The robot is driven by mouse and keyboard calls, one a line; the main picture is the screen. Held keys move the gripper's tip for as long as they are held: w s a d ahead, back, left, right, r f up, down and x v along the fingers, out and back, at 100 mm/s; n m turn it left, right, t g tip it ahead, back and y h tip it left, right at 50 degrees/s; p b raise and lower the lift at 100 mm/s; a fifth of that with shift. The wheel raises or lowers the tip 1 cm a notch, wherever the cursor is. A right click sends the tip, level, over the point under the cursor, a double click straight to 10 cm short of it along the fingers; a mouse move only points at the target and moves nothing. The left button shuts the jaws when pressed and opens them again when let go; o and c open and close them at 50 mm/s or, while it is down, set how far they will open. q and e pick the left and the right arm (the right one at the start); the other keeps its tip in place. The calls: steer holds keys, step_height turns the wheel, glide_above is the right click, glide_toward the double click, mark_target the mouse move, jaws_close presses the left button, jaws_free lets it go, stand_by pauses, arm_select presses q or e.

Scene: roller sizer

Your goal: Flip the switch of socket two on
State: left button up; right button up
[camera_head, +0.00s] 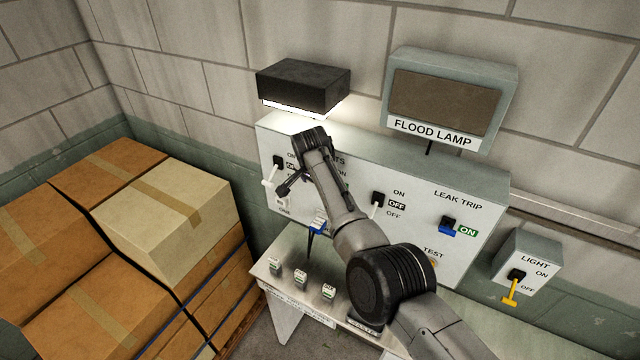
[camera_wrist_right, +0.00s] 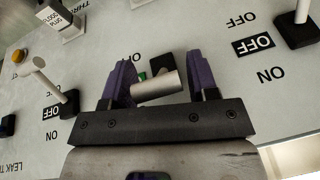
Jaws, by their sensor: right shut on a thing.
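The grey panel (camera_head: 290,125) on the wall carries a row of socket switches. The socket two switch, the middle one, is hidden behind my right arm in the head view. In the right wrist view its pale lever (camera_wrist_right: 158,87) lies between the purple fingers of my right gripper (camera_wrist_right: 160,80), which is shut on it. A small green patch shows beside the lever, partly covered. In the head view my right gripper (camera_head: 295,182) is against the panel's left part, mostly hidden by its own wrist. My left gripper is out of view.
Neighbouring switches, socket one (camera_head: 278,160) and the one to the right (camera_head: 377,197), both show black OFF labels and stand close to my gripper. A blue plug (camera_head: 318,226) sits below. Boxes (camera_head: 165,205) are stacked at left. A leak trip switch (camera_head: 448,224) is at right.

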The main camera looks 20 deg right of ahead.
steer(key=shift+f, duration=0.15)
stand_by(0.4)
steer(key=o, duration=0.9)
steer(key=shift+o, duration=0.6)
steer(key=shift+w+a, duration=0.1)
steer(key=shift+w, duration=0.1)
steer(key=shift+o, duration=0.9)
steer(key=shift+r, duration=0.3)
